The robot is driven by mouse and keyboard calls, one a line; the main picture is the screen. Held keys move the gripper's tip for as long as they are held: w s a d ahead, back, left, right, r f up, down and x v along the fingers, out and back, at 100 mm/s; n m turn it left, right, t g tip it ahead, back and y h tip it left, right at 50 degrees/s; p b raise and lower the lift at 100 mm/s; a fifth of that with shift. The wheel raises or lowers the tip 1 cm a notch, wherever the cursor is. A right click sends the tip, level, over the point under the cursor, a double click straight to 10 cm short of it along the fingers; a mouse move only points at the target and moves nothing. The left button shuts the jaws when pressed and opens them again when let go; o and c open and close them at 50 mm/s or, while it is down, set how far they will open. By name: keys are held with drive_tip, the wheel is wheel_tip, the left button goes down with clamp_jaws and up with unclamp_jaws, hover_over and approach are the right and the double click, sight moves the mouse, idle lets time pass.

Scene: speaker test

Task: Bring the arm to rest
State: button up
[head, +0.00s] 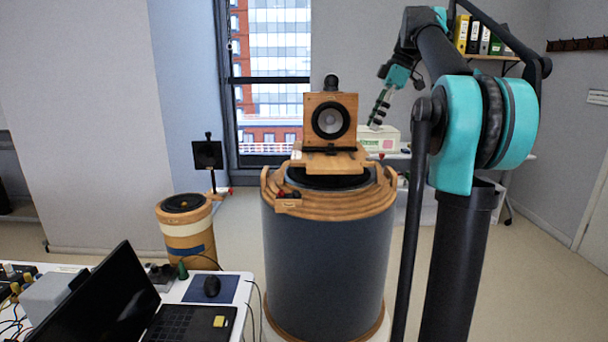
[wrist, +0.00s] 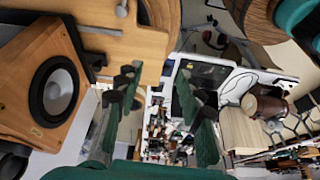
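My gripper (head: 376,121) hangs at the end of my raised, folded arm, to the right of the wooden speaker (head: 330,106) in the head view. Its fingers point down. In the wrist view my gripper (wrist: 158,76) shows two green fingers with dark pads, spread apart with nothing between them. The speaker (wrist: 22,88) fills the left side of the wrist view, apart from the fingers. In the head view the speaker stands upright on a wooden plate on top of a large grey drum (head: 325,262).
A smaller wooden drum (head: 188,245) stands at the back left. A white-and-green box (head: 378,139) is on a table behind my gripper. Binders (head: 475,37) sit on a shelf at upper right.

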drive_tip(key=s+a+f+m+t+h, duration=0.1)
drive_tip(key=s+f+m, duration=0.35)
drive_tip(key=f, duration=0.85)
drive_tip(key=s+f+m+t+h, duration=0.1)
drive_tip(key=s+f+m, duration=0.3)
drive_tip(key=f, duration=0.8)
drive_tip(key=s+f+m+t+h, duration=0.2)
drive_tip(key=s+f+m, duration=0.6)
drive_tip(key=s+f, duration=1)
wheel_tip(320, 180, down, 4)
drive_tip(key=shift+f+m, duration=0.2)
drive_tip(key=shift+m, duration=0.15)
